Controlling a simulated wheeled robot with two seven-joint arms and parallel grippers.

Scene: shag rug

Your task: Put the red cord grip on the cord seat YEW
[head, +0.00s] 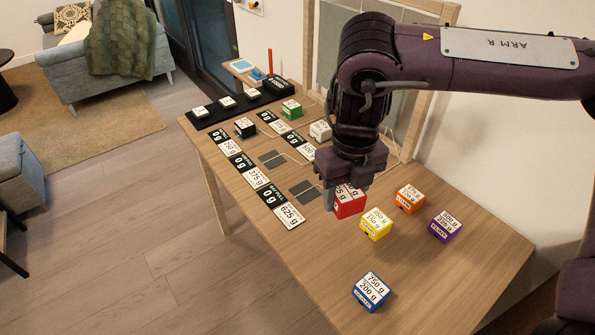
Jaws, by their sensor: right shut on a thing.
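A red block (349,203) with a white printed label is in my right gripper (343,193). It is the only red block in view, and I see no cord on it. The gripper points down and is shut on the block, over the middle of the wooden table (440,285). Part of the block is hidden by the gripper, and I cannot tell if its underside touches the table. Black-and-white cards with gram figures lie left of it, beside dark grey pads (305,189). I cannot read YEW on any of them. My left gripper is not in view.
Yellow (376,224), orange (409,199), purple (446,226) and blue (371,291) labelled blocks stand to the right and front. Green (291,109), black (245,127) and white (320,131) blocks stand farther back. A black strip (213,116) lies along the back edge. The front right of the table is clear.

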